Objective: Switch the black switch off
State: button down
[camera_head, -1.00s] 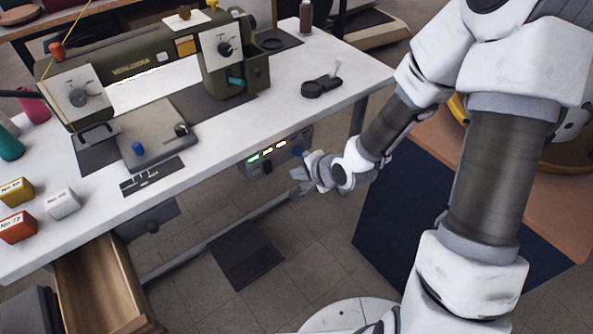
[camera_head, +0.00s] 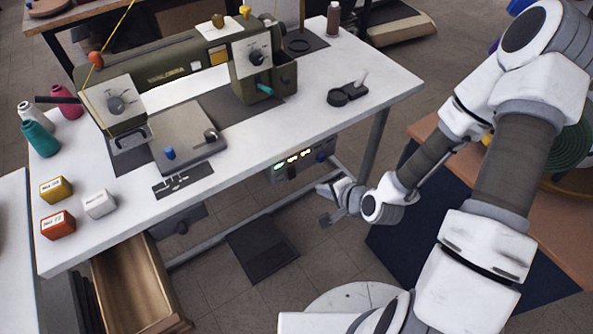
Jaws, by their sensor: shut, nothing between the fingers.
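A small grey control box (camera_head: 303,171) hangs under the front edge of the white sewing table. It has a row of lit green and yellowish lights. A small black switch (camera_head: 291,172) shows on its face below the lights; its position is too small to read. A blue knob (camera_head: 320,156) sits on the right of the same face. My gripper (camera_head: 326,203) is in front of the table, to the lower right of the box and apart from the switch. It is shut and empty.
The white table (camera_head: 375,100) carries an olive sewing machine (camera_head: 175,70). An open wooden drawer (camera_head: 140,285) juts out at the lower left. A dark pedal (camera_head: 262,248) lies on the floor. A dark blue panel (camera_head: 420,225) and wooden table stand at right.

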aim_at(293, 172)
jog(key=shift+f, duration=0.1)
jog(key=shift+w+a+r+b+x, duration=0.15)
jog(key=shift+w+r+b+x, duration=0.15)
jog(key=shift+b+x, duration=2.3)
jog(key=shift+w+a+r+b+x, duration=0.25)
jog(key=shift+b+x, duration=1.5)
jog(key=shift+b, duration=1.6)
jog(key=shift+w+a+r+b+x, duration=0.15)
jog(key=shift+r+b+x, duration=0.2)
jog(key=shift+b+x, duration=2.25)
jog(key=shift+s+d+r+b, duration=0.15)
jog(key=shift+r+b, duration=0.05)
jog(key=shift+b, duration=0.1)
jog(key=shift+r, duration=0.1)
jog(key=shift+r+p, duration=0.8)
jog(key=shift+p, duration=0.1)
